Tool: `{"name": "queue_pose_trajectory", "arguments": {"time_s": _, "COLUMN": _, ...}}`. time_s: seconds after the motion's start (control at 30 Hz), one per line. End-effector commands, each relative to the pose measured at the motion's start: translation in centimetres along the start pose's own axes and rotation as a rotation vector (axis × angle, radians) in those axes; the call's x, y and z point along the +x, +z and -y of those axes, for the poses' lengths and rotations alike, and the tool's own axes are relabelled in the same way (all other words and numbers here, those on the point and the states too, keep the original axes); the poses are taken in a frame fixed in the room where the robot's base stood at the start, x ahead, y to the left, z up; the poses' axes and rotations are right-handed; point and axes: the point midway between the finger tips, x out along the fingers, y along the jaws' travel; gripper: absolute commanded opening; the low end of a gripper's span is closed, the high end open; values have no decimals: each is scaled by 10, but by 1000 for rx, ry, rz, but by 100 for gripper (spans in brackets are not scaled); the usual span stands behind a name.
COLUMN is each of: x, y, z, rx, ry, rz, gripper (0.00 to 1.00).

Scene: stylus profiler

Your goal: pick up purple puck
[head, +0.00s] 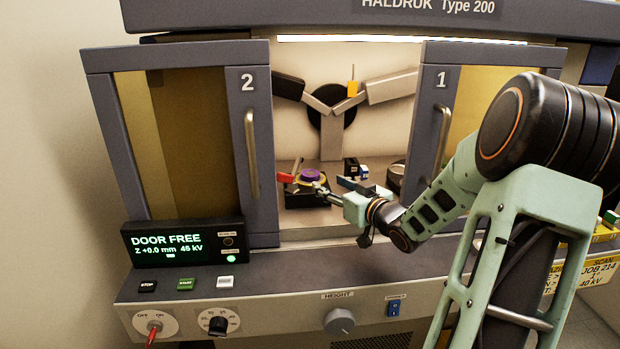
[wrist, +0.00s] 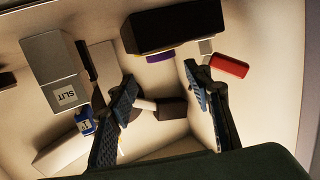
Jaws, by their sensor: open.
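The purple puck (head: 311,174) sits inside the machine, in the opening between the two doors, on a yellow piece over a black block. In the wrist view only a purple sliver (wrist: 160,57) shows past the edge of a black block (wrist: 172,28), with a bit of yellow beside it. My gripper (head: 322,189) reaches in from the right and is close to the puck. In the wrist view my gripper (wrist: 160,74) is open, with its two fingers spread and the purple sliver just beyond the tips. Whether a finger touches the puck cannot be told.
A red piece (head: 285,178) is left of the puck; it also shows in the wrist view (wrist: 229,66). A grey block marked SLIT (wrist: 67,95) and a blue piece (wrist: 84,121) lie left of my fingers. Door 2 (head: 250,150) and door 1 (head: 432,130) flank the opening.

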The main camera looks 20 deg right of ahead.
Motion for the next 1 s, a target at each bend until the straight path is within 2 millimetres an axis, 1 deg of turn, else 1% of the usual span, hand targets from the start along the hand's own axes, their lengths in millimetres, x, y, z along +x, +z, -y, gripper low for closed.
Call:
{"name": "queue_pose_trajectory", "arguments": {"time_s": 0.03, "x": 10, "y": 1, "z": 1, "rx": 1, "ry": -3, "rz": 0, "gripper": 46}}
{"name": "queue_pose_trajectory", "arguments": {"time_s": 0.1, "x": 20, "y": 1, "z": 1, "rx": 1, "ry": -2, "rz": 0, "gripper": 46}}
{"name": "queue_pose_trajectory", "arguments": {"time_s": 0.37, "x": 42, "y": -1, "z": 1, "rx": 2, "ry": 0, "rz": 1, "gripper": 46}}
{"name": "queue_pose_trajectory", "arguments": {"time_s": 0.5, "x": 63, "y": -5, "z": 3, "rx": 2, "ry": -1, "rz": 1, "gripper": 46}}
{"name": "queue_pose_trajectory", "arguments": {"time_s": 0.63, "x": 80, "y": -5, "z": 2, "rx": 4, "ry": 1, "rz": 2, "gripper": 46}}
{"name": "queue_pose_trajectory", "arguments": {"time_s": 0.73, "x": 86, "y": -6, "z": 2, "rx": 3, "ry": 1, "rz": 2, "gripper": 46}}
{"name": "queue_pose_trajectory", "arguments": {"time_s": 0.93, "x": 86, "y": -6, "z": 2, "rx": 2, "ry": 2, "rz": 3, "gripper": 46}}
{"name": "queue_pose_trajectory", "arguments": {"time_s": 0.97, "x": 86, "y": -6, "z": 2, "rx": 2, "ry": 2, "rz": 3, "gripper": 45}}
{"name": "queue_pose_trajectory", "arguments": {"time_s": 1.0, "x": 86, "y": -6, "z": 2, "rx": 2, "ry": 2, "rz": 3, "gripper": 41}}
